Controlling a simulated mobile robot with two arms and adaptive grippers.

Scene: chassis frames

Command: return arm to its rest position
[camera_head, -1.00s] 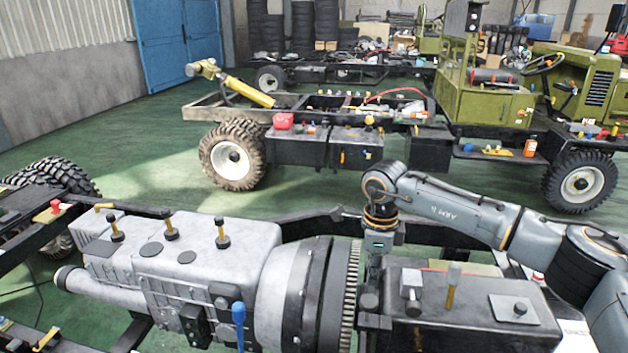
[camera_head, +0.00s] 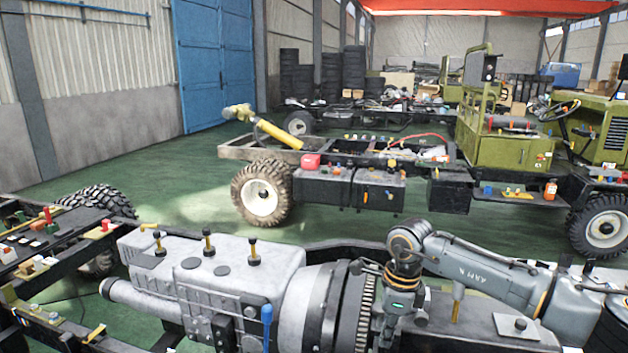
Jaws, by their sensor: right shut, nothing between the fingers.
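My right arm (camera_head: 490,275) comes in from the right edge, stretched over the black box of the near chassis. Its wrist bends down at the left end. My right gripper (camera_head: 387,328) points down and is shut, with nothing seen in it. It shows in front of the gap between the toothed flywheel ring and the black box. Whether its fingertips touch anything is hard to tell. My left gripper is not in view.
A grey engine and gearbox (camera_head: 215,285) lies in the near chassis, with yellow-and-black knobs and a blue-handled tool (camera_head: 266,318). The black box (camera_head: 465,325) is under my arm. A green truck (camera_head: 500,140) stands beyond a strip of green floor (camera_head: 170,200).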

